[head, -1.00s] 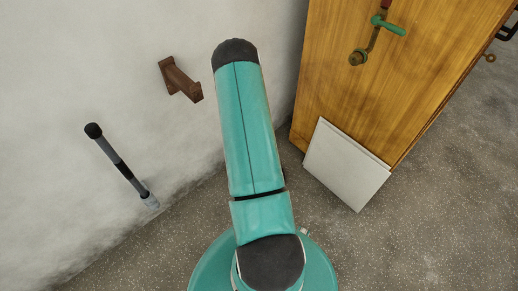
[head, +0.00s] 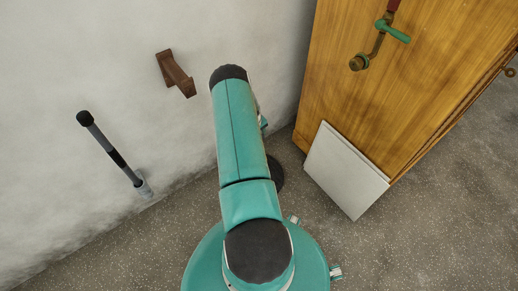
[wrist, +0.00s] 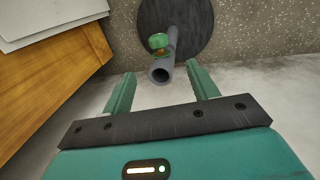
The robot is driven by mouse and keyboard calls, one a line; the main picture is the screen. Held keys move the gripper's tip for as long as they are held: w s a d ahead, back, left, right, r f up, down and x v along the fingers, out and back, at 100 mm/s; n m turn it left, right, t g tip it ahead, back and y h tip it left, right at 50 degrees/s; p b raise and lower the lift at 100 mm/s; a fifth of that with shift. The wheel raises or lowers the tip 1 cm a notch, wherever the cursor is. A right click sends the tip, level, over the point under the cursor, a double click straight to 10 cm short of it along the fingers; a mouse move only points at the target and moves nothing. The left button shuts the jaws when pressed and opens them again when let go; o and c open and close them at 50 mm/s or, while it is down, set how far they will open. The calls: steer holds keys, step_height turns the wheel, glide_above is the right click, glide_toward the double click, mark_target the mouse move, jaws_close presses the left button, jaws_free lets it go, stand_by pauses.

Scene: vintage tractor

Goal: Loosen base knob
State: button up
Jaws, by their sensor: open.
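In the wrist view, a green knob (wrist: 158,41) with a brownish lower part sits on the side of a grey tube (wrist: 172,58). The tube's open end faces the camera, and its far end meets a dark round base (wrist: 190,18) on the floor. My gripper (wrist: 160,73) is open and empty, with its fingers on either side of the tube's near end. The knob lies just beyond the fingertips, and I see no contact. In the head view, the dark base (head: 276,174) is partly hidden behind my arm, and the knob is hidden.
A wooden cabinet (head: 400,95) with a green-handled crank (head: 393,33) stands at right. A pale panel (head: 343,172) leans against it. A brown bracket (head: 175,74) and a dark-grey rod (head: 112,152) are along the white wall at left. Speckled floor (head: 430,240) lies open at right.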

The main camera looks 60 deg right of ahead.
steer(key=f, duration=0.4)
steer(key=s+d+f, duration=0.1)
steer(key=f, duration=0.4)
steer(key=d+f, duration=0.1)
steer(key=f, duration=0.3)
steer(key=shift+s+f, duration=0.15)
steer(key=shift+f, duration=0.1)
steer(key=c, duration=1)
